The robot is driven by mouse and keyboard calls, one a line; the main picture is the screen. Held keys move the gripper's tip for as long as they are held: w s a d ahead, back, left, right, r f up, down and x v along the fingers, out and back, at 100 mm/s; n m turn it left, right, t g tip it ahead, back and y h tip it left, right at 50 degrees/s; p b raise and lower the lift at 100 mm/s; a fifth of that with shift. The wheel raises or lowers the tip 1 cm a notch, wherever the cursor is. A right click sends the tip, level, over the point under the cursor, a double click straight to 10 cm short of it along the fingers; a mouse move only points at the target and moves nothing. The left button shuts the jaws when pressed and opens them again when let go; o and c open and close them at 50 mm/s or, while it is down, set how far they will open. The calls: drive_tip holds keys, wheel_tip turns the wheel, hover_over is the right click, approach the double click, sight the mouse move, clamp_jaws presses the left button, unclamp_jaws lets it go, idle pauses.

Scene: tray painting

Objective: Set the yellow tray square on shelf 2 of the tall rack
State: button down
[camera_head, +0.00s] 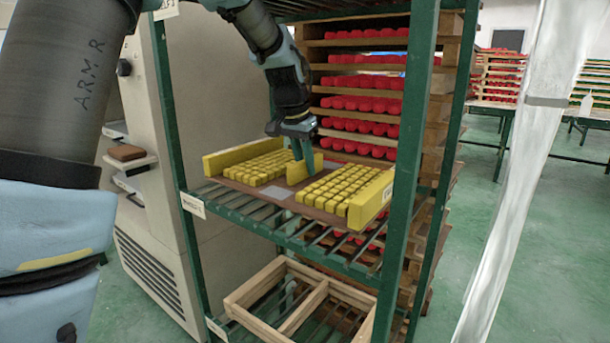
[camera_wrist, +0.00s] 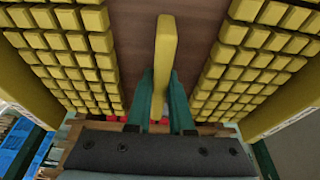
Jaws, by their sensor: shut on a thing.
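The yellow tray (camera_head: 240,185) has a brown base, yellow end walls, a yellow upright strip across its middle (camera_head: 298,174) and rows of yellow blocks on both sides. It is at the middle slatted shelf (camera_head: 310,238) of the green rack (camera_head: 418,110). I cannot tell whether its base touches the slats. My gripper (camera_head: 304,152) comes from above and is shut on the middle strip. In the wrist view, the strip (camera_wrist: 164,50) stands between my two green fingers (camera_wrist: 160,95). The far side of the tray is partly hidden.
A wooden crate (camera_head: 245,292) sits on the shelf below. Green posts stand close to the tray's ends. Stacked wooden trays of red pieces (camera_head: 365,105) stand behind the rack. A beige machine (camera_head: 215,100) is at the left, and a pale post (camera_head: 510,170) is at the right.

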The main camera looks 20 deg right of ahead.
sight(305, 178)
drive_tip(key=shift+a+f, duration=0.1)
drive_tip(key=shift+f, duration=1.2)
drive_tip(key=shift+f, duration=0.2)
drive_tip(key=c, duration=0.8)
unclamp_jaws()
